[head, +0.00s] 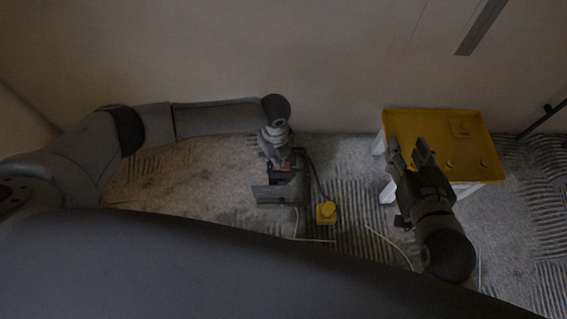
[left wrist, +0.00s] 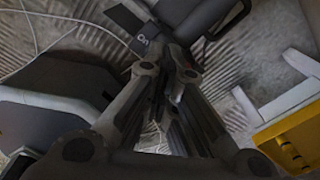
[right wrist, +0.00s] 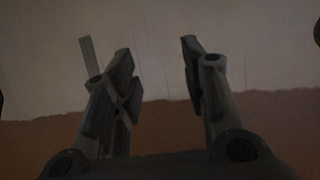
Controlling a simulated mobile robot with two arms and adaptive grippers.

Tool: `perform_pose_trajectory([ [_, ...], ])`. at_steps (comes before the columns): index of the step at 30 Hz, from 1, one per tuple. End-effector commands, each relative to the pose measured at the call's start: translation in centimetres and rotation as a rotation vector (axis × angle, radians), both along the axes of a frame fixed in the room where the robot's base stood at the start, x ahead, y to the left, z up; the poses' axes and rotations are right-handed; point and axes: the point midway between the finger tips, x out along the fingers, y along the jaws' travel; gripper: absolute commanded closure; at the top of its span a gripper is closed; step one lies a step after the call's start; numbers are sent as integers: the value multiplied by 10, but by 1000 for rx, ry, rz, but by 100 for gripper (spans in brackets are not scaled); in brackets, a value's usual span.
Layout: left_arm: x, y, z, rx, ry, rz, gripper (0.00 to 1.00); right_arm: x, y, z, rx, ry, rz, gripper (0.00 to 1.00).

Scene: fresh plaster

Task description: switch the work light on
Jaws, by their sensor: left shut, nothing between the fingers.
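The work light (head: 278,194) is a dark grey unit with a flat panel and a small reddish part, standing on the floor near the wall. No glow shows from it and the room is dim. My left gripper (head: 279,160) points down at its top rear, shut and empty; I cannot tell whether it touches.
The yellow-topped stand (head: 465,151) with pale legs is at the right, against the wall. A small yellow block (head: 326,212) lies on the floor right of the light. Pale cords (head: 315,240) lie in front. The grey ridged floor is mostly clear to the left.

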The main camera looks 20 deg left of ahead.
Motion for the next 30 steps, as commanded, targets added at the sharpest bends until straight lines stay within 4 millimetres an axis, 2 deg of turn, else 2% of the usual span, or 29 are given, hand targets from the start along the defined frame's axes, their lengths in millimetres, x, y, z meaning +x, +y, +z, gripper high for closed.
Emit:
perform_pose_trajectory([
  [30,0,0,-7,0,0,0,100,7,4,14,19,-81,5,60],
])
